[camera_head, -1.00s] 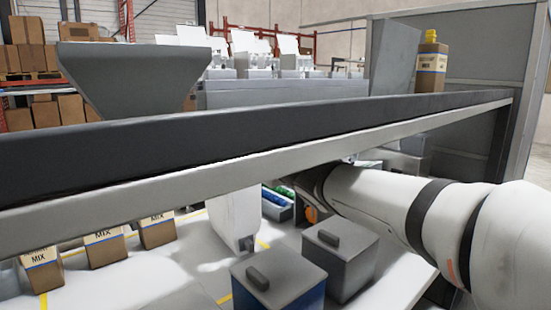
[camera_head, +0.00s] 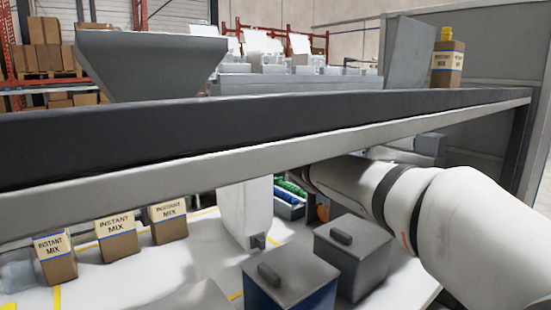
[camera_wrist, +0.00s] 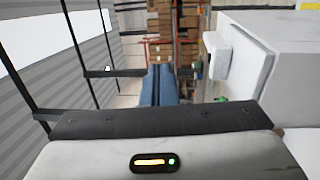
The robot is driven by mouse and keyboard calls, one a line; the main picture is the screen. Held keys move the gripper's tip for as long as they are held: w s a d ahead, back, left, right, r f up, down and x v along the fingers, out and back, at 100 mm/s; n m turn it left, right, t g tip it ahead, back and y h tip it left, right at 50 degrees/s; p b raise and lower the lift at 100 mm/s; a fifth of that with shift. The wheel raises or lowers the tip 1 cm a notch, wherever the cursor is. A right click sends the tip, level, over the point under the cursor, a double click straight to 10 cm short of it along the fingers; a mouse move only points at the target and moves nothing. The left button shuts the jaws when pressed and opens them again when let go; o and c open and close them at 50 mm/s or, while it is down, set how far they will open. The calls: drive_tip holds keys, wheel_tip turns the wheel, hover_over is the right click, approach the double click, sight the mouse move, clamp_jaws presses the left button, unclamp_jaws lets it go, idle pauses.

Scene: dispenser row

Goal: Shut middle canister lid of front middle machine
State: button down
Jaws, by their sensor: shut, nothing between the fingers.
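Front middle machine and middle canister lid cannot be told for certain. In the head view, the beam hides much of the space where my arm ends, and my gripper is hidden there. In the wrist view, my gripper (camera_wrist: 158,68) shows as two blue-grey fingers side by side, shut and empty. A white machine body (camera_wrist: 265,45) stands to their right, with a pale panel (camera_wrist: 222,52) beside it. The fingers look apart from both. A row of machines with raised white lids (camera_head: 264,42) stands behind the beam in the head view.
A long dark beam (camera_head: 130,150) crosses in front of my arm. Grey lidded boxes (camera_head: 290,272) stand below it, near a white upright block (camera_head: 246,208). Instant mix cartons (camera_head: 118,235) stand at left. Another carton (camera_head: 447,65) stands above the beam at right.

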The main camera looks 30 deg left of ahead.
idle(0.6)
drive_tip(key=v, duration=0.8)
drive_tip(key=w+d+f+m+t+h+p, duration=0.1)
drive_tip(key=w+d+m+t+h+p, duration=0.1)
drive_tip(key=w+d+m+h, duration=0.3)
drive_tip(key=w+d+f+m+t+h+p, duration=0.1)
drive_tip(key=w+d+m+t+h+p, duration=0.15)
drive_tip(key=d, duration=0.45)
drive_tip(key=s+d+f+m+g+h+p, duration=0.1)
drive_tip(key=d+f+m+h+p, duration=0.3)
drive_tip(key=d, duration=0.5)
drive_tip(key=s+d+f+m+g+h+p, duration=0.1)
drive_tip(key=d+f+m+g+h, duration=0.15)
drive_tip(key=d+m, duration=0.5)
drive_tip(key=s+d+f+m+g+h+p, duration=0.1)
drive_tip(key=s+d+f+m+g+p, duration=0.2)
drive_tip(key=s+d, duration=0.5)
drive_tip(key=s+d+f+m+g+h+p, duration=0.2)
drive_tip(key=s+d+f+m+g+p, duration=0.2)
drive_tip(key=s+d+m, duration=0.4)
drive_tip(key=s+d+f, duration=0.1)
drive_tip(key=s, duration=0.3)
drive_tip(key=shift+f+g, duration=0.15)
drive_tip(key=shift+g, duration=0.25)
drive_tip(key=shift+s, duration=0.15)
